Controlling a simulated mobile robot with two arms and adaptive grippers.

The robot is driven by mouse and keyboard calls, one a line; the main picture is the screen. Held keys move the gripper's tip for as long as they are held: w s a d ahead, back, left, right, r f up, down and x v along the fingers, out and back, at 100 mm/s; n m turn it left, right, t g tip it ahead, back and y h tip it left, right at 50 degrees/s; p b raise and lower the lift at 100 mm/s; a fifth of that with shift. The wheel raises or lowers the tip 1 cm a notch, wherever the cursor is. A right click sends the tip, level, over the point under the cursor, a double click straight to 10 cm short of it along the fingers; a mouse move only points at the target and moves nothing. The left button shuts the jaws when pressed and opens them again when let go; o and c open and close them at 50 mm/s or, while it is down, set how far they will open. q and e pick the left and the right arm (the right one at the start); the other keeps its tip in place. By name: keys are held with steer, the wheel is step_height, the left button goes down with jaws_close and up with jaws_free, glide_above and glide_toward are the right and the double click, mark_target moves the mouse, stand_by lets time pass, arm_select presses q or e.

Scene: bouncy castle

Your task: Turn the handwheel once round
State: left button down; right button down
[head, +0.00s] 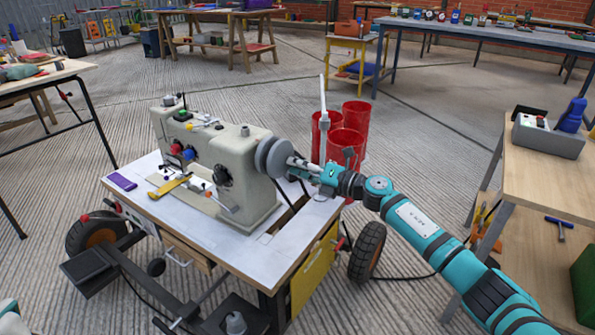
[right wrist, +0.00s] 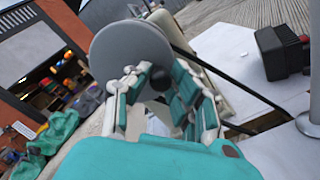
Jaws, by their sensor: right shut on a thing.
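The cream sewing machine (head: 222,150) stands on a white-topped wheeled table (head: 262,250). Its grey round handwheel (head: 268,154) is at the machine's right end. In the right wrist view the handwheel (right wrist: 125,50) is a flat grey disc. My right gripper (head: 298,164) reaches in from the right, at the wheel's outer face. In the right wrist view my right gripper (right wrist: 160,88) has its fingers around a dark round knob (right wrist: 160,80) in front of the disc, and is shut on it. The fingers partly hide the knob. My left gripper is not in view.
Red cylinders (head: 346,140) and a white post (head: 323,120) stand just behind my right gripper. A purple item (head: 121,182) and a yellow-handled tool (head: 170,185) lie on the tabletop's left. A wooden workbench (head: 550,180) stands on the right.

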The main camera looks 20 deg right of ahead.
steer(key=shift+n, duration=0.4)
steer(key=c, duration=1.2)
jaws_free()
steer(key=shift+r, duration=0.1)
steer(key=shift+d, duration=0.1)
steer(key=v, duration=1.2)
